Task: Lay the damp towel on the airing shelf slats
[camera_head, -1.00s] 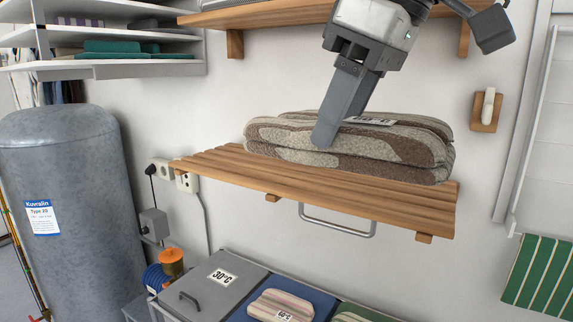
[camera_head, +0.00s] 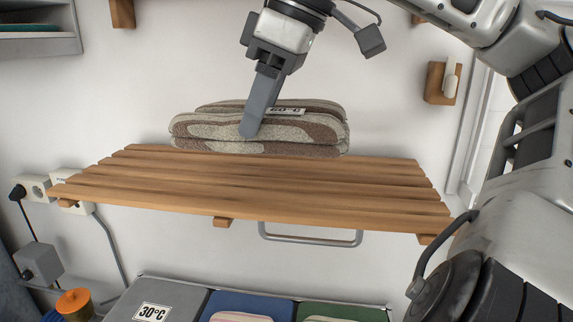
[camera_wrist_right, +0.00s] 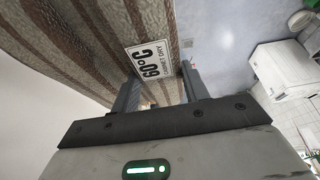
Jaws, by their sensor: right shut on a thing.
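The damp towel (camera_head: 310,133) is a folded brown and beige patterned bundle at the back of the wooden airing shelf slats (camera_head: 250,185), left of the shelf's right end. Its lower edge meets the rear slat in the picture; I cannot tell whether it rests there or hovers just above. My right gripper (camera_head: 250,128) reaches down from above and is shut on the towel's near side. In the right wrist view the towel (camera_wrist_right: 75,40) shows stripes and a 60°C label (camera_wrist_right: 151,60) between the fingers. My left gripper is not in view.
The front slats are bare. A metal rail (camera_head: 310,240) hangs under the shelf. Below stand bins, one labelled 30°C (camera_head: 153,313). Sockets with a plug (camera_head: 30,190) are at the left wall, a wooden wall hook (camera_head: 440,82) at the right. My right arm fills the right side.

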